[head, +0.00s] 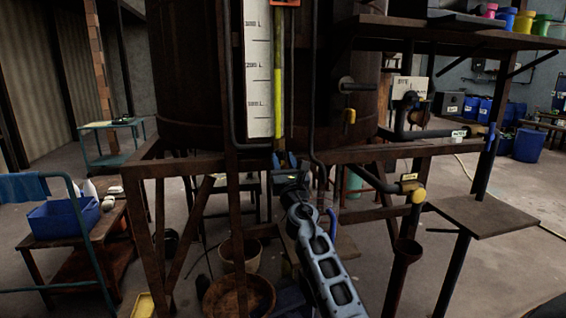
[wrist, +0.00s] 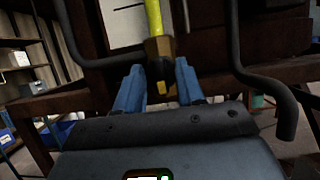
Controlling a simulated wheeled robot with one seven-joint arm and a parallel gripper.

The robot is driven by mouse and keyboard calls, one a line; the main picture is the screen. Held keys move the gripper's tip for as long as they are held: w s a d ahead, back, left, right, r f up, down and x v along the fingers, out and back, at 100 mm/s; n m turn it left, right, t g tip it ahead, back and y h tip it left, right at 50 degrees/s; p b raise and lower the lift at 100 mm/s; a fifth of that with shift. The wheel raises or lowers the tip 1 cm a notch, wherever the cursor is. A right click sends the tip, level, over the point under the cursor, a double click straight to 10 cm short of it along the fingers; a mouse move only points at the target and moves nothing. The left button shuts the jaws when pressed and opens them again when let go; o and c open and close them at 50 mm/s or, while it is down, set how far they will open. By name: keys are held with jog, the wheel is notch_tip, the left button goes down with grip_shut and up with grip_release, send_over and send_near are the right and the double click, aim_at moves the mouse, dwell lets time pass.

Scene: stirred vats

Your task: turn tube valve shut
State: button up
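The sight tube (head: 278,100), filled yellow-green, runs down beside a white litre scale (head: 257,75) on the front of the vat (head: 185,70). In the wrist view the tube (wrist: 153,18) enters a brass-coloured tube valve (wrist: 159,47). A dark lever with a yellow mark (wrist: 161,88) hangs from the valve, pointing down and towards me. My gripper (head: 286,160) is at the tube's lower end. In the wrist view its two blue fingers (wrist: 158,68) are open, one on each side of the valve and lever, with gaps showing. The head view mostly hides the valve behind my gripper.
Dark pipes run beside the tube, and a bent one (wrist: 287,108) stands close on the right in the wrist view. The vat's rusty frame (head: 190,165) surrounds my gripper. A bowl (head: 240,298) lies below.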

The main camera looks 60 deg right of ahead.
grip_shut()
jog(key=shift+m, duration=0.4)
jog(key=m+g+h, duration=0.1)
jog(key=m, duration=0.2)
jog(key=m+g, duration=0.2)
jog(key=m, duration=0.1)
jog(key=shift+w+a+h+b, duration=0.1)
jog(key=shift+h+b, duration=0.3)
jog(key=m+g, duration=0.1)
jog(key=m, duration=0.2)
jog(key=m+g, duration=0.1)
jog(key=m, duration=0.2)
jog(key=shift+g, duration=0.4)
jog(key=m+g, duration=0.1)
jog(key=m, duration=0.2)
jog(key=m+g, duration=0.1)
jog(key=m, duration=0.2)
jog(key=shift+r+y, duration=0.15)
jog(key=shift+y, duration=0.25)
jog(key=shift+m+g+y+p, duration=0.5)
jog(key=shift+m+p, duration=0.1)
jog(key=shift+m, duration=1.2)
jog(key=shift+o, duration=0.5)
grip_release()
